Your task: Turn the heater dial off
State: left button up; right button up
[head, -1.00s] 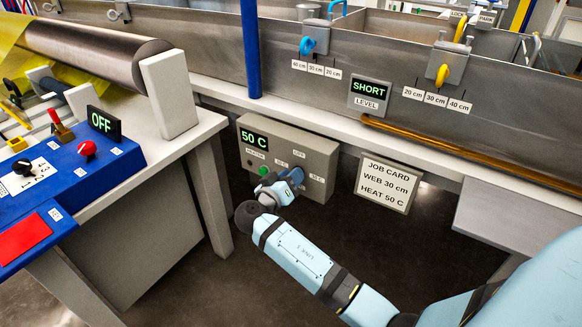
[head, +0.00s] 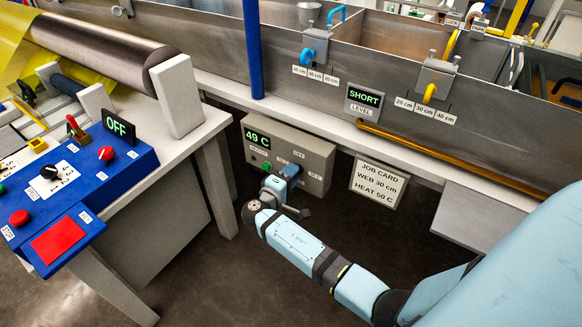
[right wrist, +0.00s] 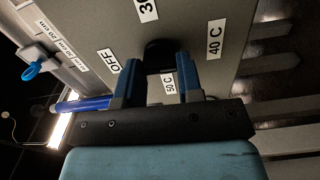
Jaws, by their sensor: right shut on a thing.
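The heater box (head: 318,168) is grey and hangs below the bath's ledge. Its green display (head: 257,138) reads 49 C. In the right wrist view the black heater dial (right wrist: 160,53) sits on the box face, with labels OFF (right wrist: 108,60), 40 C (right wrist: 215,39), 50 C (right wrist: 168,83) and a partly cut-off one starting with 3. My right gripper (head: 290,170) is at the box front; in the wrist view its blue fingers (right wrist: 159,72) are closed on both sides of the dial. The dial's pointer cannot be made out. My left gripper is out of view.
A job card (head: 378,185) reading WEB 30 cm, HEAT 50 C hangs right of the box. A blue control panel (head: 85,180) with switches and an OFF display (head: 118,126) stands at the left. A brass pipe (head: 450,160) runs along the bath.

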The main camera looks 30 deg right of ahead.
pick_arm(q)
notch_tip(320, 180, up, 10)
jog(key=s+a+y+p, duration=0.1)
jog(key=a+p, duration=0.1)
jog(key=p, duration=1.8)
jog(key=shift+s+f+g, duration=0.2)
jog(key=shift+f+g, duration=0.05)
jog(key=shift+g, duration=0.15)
pick_arm(e)
jog(key=shift+s+d+m, duration=0.1)
jog(key=shift+s+m, duration=0.1)
jog(key=shift+m, duration=8.65)
jog(key=shift+s+d+m, duration=0.1)
jog(key=shift+s+m, duration=0.05)
jog(key=shift+m, duration=8.7)
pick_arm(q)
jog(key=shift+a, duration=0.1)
